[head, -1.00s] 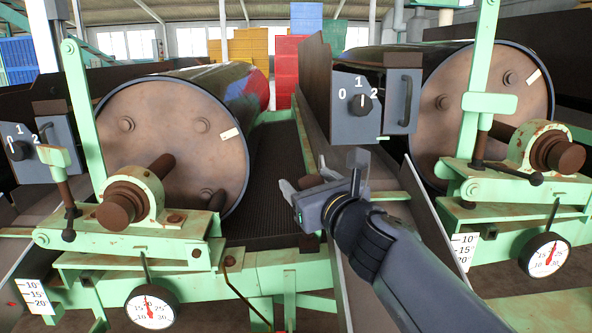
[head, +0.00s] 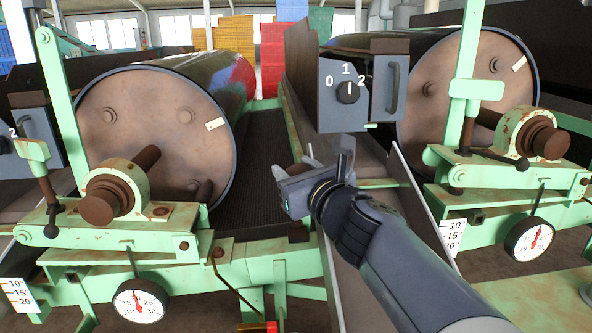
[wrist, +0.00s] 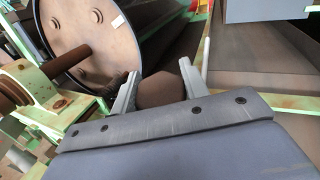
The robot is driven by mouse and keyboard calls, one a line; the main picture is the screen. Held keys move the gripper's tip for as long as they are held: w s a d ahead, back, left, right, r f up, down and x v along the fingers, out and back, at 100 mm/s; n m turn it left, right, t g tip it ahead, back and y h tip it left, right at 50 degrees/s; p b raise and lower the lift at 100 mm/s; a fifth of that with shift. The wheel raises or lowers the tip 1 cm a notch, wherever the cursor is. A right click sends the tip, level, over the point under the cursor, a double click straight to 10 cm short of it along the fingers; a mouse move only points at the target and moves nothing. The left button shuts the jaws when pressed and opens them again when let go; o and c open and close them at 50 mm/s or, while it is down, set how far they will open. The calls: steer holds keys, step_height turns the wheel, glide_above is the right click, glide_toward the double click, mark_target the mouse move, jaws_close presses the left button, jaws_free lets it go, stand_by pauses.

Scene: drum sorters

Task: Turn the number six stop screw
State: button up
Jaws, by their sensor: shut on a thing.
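My gripper (head: 296,172) is in the middle of the head view, between the two drum sorters. In the wrist view its two grey fingers (wrist: 159,74) stand on either side of a brown, faceted screw head (wrist: 160,90), which I take for the stop screw, and are shut on it. The screw's lower part is hidden behind the gripper's edge. No number six can be read beside it. In the head view my gripper hides most of that spot.
A left drum (head: 150,135) and a right drum (head: 470,85) flank my arm, with rusty shafts and green frames. A grey switch box (head: 342,115) marked 0, 1, 2 hangs just above my gripper. Dial gauges (head: 140,303) and (head: 530,240) sit low on the frames.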

steer(key=shift+f+m+h+b, duration=0.2)
steer(key=shift+m+h+b, duration=0.2)
steer(key=shift+b, duration=0.7)
